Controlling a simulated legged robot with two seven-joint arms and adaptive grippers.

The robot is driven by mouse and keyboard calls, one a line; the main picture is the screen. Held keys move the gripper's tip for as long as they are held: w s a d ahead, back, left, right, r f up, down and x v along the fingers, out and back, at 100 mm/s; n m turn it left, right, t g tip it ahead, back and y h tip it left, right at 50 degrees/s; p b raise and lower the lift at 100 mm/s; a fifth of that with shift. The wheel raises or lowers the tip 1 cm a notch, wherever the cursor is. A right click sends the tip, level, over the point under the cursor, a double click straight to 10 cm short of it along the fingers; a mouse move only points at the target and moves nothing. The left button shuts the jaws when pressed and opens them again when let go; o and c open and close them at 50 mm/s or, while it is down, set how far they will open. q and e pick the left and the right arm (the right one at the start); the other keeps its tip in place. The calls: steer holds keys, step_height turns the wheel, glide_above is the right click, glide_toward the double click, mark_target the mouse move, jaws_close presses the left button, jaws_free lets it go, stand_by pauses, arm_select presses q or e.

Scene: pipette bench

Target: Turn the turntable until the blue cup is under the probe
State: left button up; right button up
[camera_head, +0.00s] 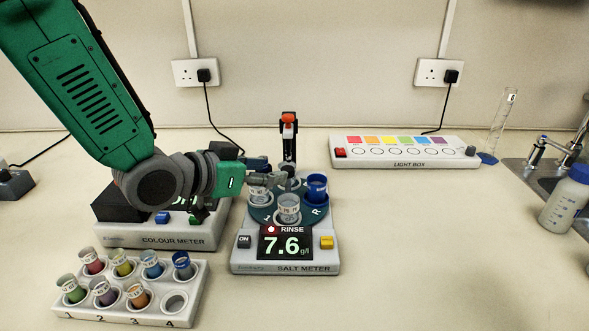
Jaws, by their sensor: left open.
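The salt meter (284,262) stands in the middle of the bench, with a dark teal turntable (262,214) on top. The blue cup (317,188) sits at the turntable's right side. A clear cup with a pale label (288,208) sits at the front, and another pale cup (259,190) at the left. The probe (289,140), with an orange-red top, stands upright at the back. The blue cup is to the right of the probe, not beneath it. My left gripper (262,166) is open at the turntable's back left; its fingertips are small and partly hidden. My right gripper is not in view.
The salt meter display reads RINSE and 7.6 g/l. The colour meter (155,238) stands left, partly behind my left arm. A rack (190,290) of coloured sample cups is at front left. A light box (400,160) is at back right. The bench front right is clear.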

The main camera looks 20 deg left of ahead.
mark_target(287, 168)
arm_select(q)
steer(key=w+f, duration=0.1)
steer(key=w, duration=0.1)
steer(key=w+f, duration=0.1)
steer(key=w, duration=0.1)
steer(key=w+f, duration=0.1)
steer(key=shift+w+d, duration=0.2)
steer(key=shift+w, duration=0.2)
steer(key=shift+w+d+f, duration=0.2)
steer(key=shift+w+d, duration=0.05)
steer(key=shift+d, duration=0.15)
steer(key=shift+w+d, duration=0.15)
steer(key=shift+d, duration=0.65)
steer(key=shift+c, duration=0.3)
steer(key=shift+r, duration=0.1)
steer(key=c, duration=0.7)
steer(key=shift+a, duration=0.2)
jaws_close()
steer(key=shift+a+f, duration=0.2)
steer(key=shift+a, duration=0.15)
